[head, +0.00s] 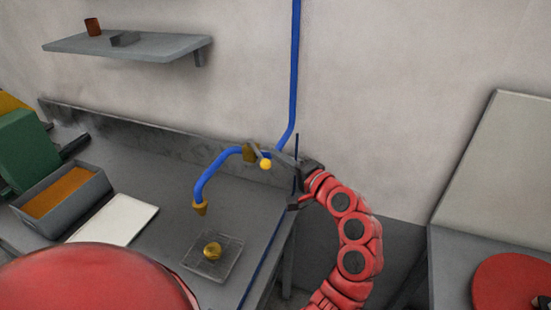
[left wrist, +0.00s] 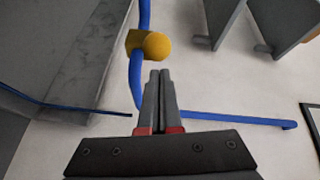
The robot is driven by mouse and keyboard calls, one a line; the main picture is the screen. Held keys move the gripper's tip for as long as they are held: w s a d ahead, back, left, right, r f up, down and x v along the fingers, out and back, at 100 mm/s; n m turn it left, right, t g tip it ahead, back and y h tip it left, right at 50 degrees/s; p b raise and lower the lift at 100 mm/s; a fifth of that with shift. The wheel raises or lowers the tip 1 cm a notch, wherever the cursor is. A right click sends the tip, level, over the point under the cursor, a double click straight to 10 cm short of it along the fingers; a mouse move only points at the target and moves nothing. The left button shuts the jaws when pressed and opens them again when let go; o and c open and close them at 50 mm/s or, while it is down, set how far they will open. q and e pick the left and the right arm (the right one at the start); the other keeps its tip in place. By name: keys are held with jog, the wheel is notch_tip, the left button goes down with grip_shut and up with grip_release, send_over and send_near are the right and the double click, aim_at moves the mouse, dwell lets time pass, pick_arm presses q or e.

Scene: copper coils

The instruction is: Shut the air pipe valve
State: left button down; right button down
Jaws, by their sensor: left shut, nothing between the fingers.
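The blue air pipe (head: 294,80) runs down the wall and bends left over the bench to a brass nozzle (head: 200,208). My left gripper (head: 277,158) is shut and empty just right of the knob. In the left wrist view its closed fingers (left wrist: 160,74) point at the yellow knob (left wrist: 157,46), close below it; I cannot tell whether they touch. The right gripper is not in view.
The grey bench (head: 145,170) carries a grey bin (head: 65,195) with orange contents, a white sheet (head: 113,220) and a clear tray (head: 225,265) holding a brass coil (head: 212,251). A wall shelf (head: 130,46) hangs upper left.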

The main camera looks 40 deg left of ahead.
pick_arm(q)
jog(key=shift+s+a+f, duration=0.15)
jog(key=shift+s+a, duration=0.15)
jog(key=shift+s, duration=0.3)
